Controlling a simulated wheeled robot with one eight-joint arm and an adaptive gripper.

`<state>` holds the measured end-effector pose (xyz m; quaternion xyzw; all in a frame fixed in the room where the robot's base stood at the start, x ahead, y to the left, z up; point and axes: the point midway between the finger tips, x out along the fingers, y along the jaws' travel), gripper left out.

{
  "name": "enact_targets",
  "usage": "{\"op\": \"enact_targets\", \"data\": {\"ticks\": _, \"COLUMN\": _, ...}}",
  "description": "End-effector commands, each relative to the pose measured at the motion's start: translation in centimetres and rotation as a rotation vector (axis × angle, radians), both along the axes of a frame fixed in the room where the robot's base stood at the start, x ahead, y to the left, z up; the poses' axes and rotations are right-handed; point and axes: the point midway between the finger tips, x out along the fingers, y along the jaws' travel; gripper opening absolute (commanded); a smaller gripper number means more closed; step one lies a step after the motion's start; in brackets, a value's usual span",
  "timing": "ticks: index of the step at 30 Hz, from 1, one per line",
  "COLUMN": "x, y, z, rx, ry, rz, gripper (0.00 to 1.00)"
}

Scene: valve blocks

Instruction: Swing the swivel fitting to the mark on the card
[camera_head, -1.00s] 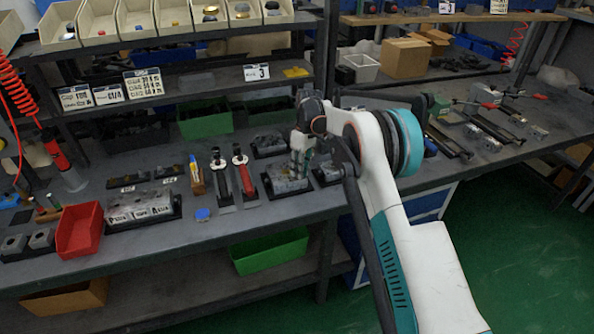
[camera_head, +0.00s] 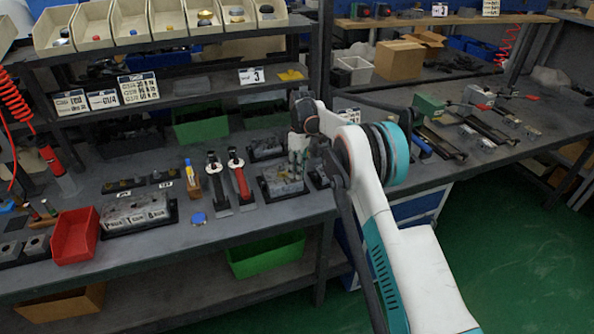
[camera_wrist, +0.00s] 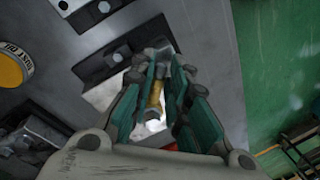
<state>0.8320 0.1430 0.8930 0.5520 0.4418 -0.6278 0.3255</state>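My gripper (camera_head: 299,150) points down over a grey valve block (camera_head: 281,182) on the workbench. In the wrist view, the teal fingers of my gripper (camera_wrist: 161,75) stand on either side of a brass-coloured part (camera_wrist: 155,94). A dark grey fitting (camera_wrist: 157,50) shows at the fingertips. I cannot tell whether the fingers press on it or only straddle it. The fingers hide much of the block beneath. I cannot make out the card's mark or where the fitting points.
Left of the block stand a red-handled tool (camera_head: 239,177) and a black-handled one (camera_head: 216,181). A lettered block (camera_head: 137,213) and a red bin (camera_head: 75,236) are farther left. Another dark block (camera_head: 265,149) lies close behind. The shelf (camera_head: 200,98) hangs above the bench's back.

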Motion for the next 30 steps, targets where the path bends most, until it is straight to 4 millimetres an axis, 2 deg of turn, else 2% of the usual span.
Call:
{"op": "enact_targets", "data": {"ticks": 1, "x": 0.1, "y": 0.0, "z": 0.0, "rx": 0.001, "ry": -0.003, "rz": -0.001, "gripper": 0.24}}
{"op": "enact_targets", "data": {"ticks": 2, "x": 0.1, "y": 0.0, "z": 0.0, "rx": 0.001, "ry": -0.003, "rz": -0.001, "gripper": 0.31}}
{"op": "enact_targets", "data": {"ticks": 3, "x": 0.1, "y": 0.0, "z": 0.0, "rx": 0.0, "ry": -0.002, "rz": -0.001, "gripper": 0.32}}
{"op": "enact_targets", "data": {"ticks": 12, "x": 0.0, "y": 0.0, "z": 0.1, "rx": 0.0, "ry": -0.001, "rz": -0.001, "gripper": 0.32}}
{"op": "enact_targets", "data": {"ticks": 16, "x": 0.2, "y": -0.1, "z": 0.9, "rx": 0.001, "ry": 0.0, "rz": -0.001, "gripper": 0.32}}
{"op": "enact_targets", "data": {"ticks": 20, "x": 0.5, "y": -0.2, "z": 2.9, "rx": 0.001, "ry": 0.0, "rz": -0.001, "gripper": 0.32}}
{"op": "enact_targets", "data": {"ticks": 30, "x": 1.8, "y": -0.8, "z": 9.5, "rx": 0.0, "ry": -0.001, "rz": 0.0, "gripper": 0.32}}
